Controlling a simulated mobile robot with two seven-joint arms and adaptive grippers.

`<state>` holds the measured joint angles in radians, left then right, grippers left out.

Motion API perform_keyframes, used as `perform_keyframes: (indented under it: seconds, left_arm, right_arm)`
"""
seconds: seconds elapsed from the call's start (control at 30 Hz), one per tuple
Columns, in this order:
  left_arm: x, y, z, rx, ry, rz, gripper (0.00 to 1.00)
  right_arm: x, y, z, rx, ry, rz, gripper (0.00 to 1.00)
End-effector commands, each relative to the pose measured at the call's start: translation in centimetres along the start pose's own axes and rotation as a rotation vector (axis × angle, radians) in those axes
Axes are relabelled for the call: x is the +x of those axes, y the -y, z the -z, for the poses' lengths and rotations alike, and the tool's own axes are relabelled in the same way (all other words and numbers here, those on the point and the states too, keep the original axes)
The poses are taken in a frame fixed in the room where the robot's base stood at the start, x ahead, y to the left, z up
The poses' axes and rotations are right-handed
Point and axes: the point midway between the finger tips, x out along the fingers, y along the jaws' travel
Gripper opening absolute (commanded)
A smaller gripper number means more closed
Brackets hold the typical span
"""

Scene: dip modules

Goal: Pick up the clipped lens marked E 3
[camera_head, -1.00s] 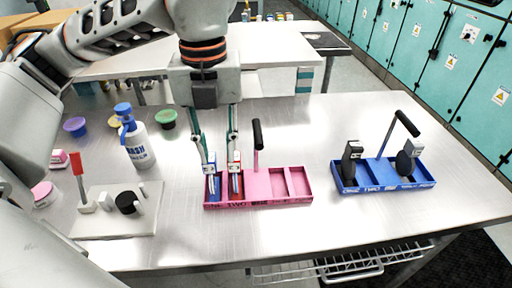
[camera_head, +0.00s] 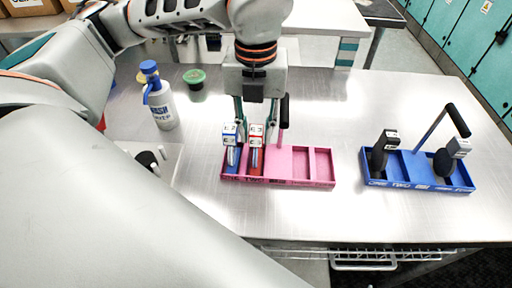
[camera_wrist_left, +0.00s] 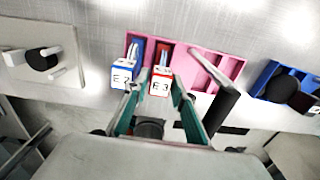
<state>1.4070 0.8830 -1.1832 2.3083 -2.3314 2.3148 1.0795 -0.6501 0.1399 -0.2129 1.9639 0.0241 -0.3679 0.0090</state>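The clipped lens marked E 3, a white-topped block with red edges and a red body, stands in the pink carrier (camera_head: 300,183) in the head view (camera_head: 256,140). Its label reads E 3 in the left wrist view (camera_wrist_left: 160,85). A similar blue-edged one, apparently marked E 2, stands just left of it (camera_head: 230,141) and shows in the wrist view too (camera_wrist_left: 123,76). My left gripper (camera_head: 256,122) is open above the carrier. In the wrist view its green fingers (camera_wrist_left: 157,98) lie on either side of the E 3 block, with no visible grip. My right gripper is out of view.
The pink carrier's upright black handle (camera_head: 284,110) stands close to the right finger. A blue carrier (camera_head: 418,183) with two dark pieces sits to the right. Table between the carriers is clear.

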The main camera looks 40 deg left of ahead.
Motion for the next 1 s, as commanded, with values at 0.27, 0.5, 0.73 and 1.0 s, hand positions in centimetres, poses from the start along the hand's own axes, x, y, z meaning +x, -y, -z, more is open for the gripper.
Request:
perform_keyframes:
  seconds: [0.27,0.5,0.73,1.0]
  left_arm:
    - [0.6,0.0,0.0,0.0,0.001,0.0,0.25]
    - [0.6,0.0,0.0,0.001,0.0,0.0,0.0]
    - [0.5,0.0,0.0,0.001,0.001,0.001,0.0]
    - [-1.4,0.1,-0.1,0.0,0.004,0.003,0.0]
  right_arm:
    - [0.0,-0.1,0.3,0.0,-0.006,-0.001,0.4]
    - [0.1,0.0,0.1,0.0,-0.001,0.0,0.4]
    - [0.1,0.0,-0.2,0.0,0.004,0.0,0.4]
    - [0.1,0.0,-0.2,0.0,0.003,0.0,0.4]
